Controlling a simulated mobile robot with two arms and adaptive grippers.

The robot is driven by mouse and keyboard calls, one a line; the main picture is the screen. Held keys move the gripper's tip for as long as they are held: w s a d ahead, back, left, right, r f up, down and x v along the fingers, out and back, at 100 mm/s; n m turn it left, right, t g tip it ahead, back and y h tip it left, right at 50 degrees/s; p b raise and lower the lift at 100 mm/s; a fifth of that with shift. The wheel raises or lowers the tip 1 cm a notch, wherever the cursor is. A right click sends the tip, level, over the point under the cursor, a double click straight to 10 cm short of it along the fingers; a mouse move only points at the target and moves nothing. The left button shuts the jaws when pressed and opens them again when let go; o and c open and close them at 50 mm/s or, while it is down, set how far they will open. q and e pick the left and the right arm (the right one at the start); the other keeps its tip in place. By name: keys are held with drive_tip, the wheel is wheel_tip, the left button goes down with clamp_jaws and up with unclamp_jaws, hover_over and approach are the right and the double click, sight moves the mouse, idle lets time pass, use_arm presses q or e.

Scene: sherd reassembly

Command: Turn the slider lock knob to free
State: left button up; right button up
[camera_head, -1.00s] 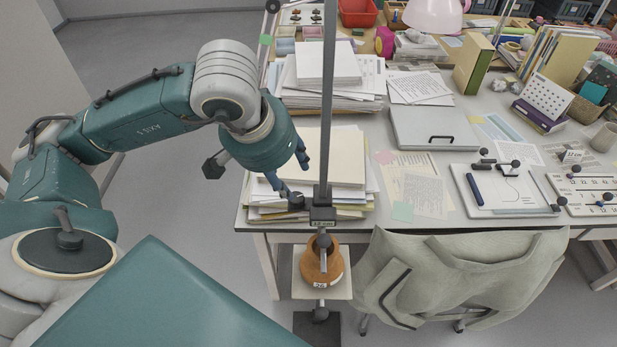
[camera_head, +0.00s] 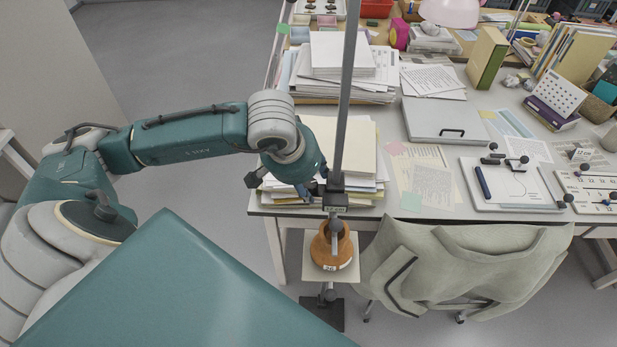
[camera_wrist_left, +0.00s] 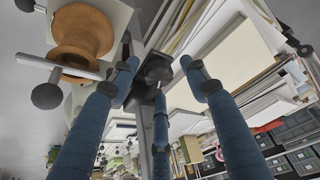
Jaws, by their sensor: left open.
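The grey upright post (camera_head: 346,100) stands at the table's front edge and carries a dark slider (camera_head: 336,199) with a small label. In the left wrist view, the round dark lock knob (camera_wrist_left: 158,69) sits among the blue fingers; contact cannot be told. My left gripper (camera_head: 319,184) is open at the slider, its fingers mostly hidden behind my wrist in the head view. It also shows in the left wrist view (camera_wrist_left: 159,76). A brown clay vessel (camera_head: 331,246) labelled 26 stands on a small platform (camera_head: 348,272) below the slider. My right gripper is out of view.
Stacked papers (camera_head: 350,150) lie just behind the slider. A chair with a grey-green cover (camera_head: 470,262) stands right of the post. The post's dark base (camera_head: 323,313) is on the floor. A board with a blue pen (camera_head: 510,190) lies farther right.

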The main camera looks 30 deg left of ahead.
use_arm(q)
drive_tip(key=c, duration=0.8)
drive_tip(key=shift+r, duration=0.1)
drive_tip(key=shift+c, duration=1.4)
drive_tip(key=shift+w+d+n+y+b, duration=0.15)
drive_tip(key=shift+n+y+b, duration=0.15)
drive_tip(key=shift+n+b, duration=0.75)
drive_tip(key=shift+b, duration=0.5)
drive_tip(key=shift+r+n+y, duration=0.15)
drive_tip(key=shift+n+y, duration=0.15)
drive_tip(key=shift+n, duration=0.15)
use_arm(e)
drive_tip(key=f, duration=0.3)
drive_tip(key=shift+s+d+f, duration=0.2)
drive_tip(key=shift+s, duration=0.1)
